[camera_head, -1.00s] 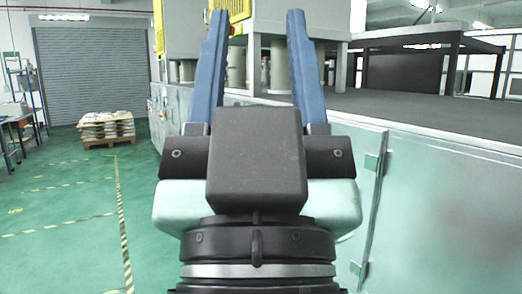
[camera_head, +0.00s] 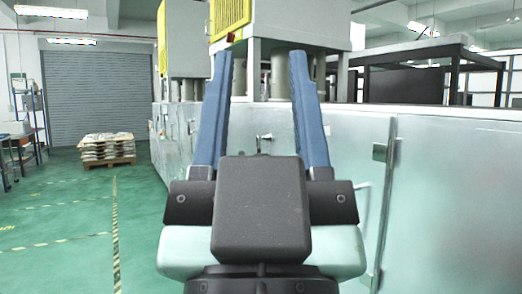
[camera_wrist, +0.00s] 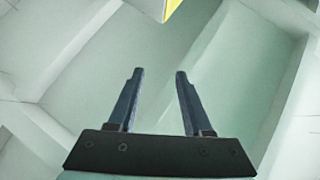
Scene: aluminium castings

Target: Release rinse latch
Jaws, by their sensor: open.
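My gripper (camera_head: 260,56) is open and empty, its two blue fingers pointing up and away in the head view. It also shows in the wrist view (camera_wrist: 159,73), with nothing between the fingers. A small metal handle or latch (camera_head: 264,137) shows on the pale machine panel, in the gap between the fingers and beyond them. The gripper appears apart from both.
The long pale machine housing (camera_head: 450,190) fills the right side. Tall cabinets with yellow grilles (camera_head: 230,17) rise behind. The green floor (camera_head: 70,215) on the left is open, with a loaded pallet (camera_head: 107,148) and a grey shutter (camera_head: 95,85) farther back.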

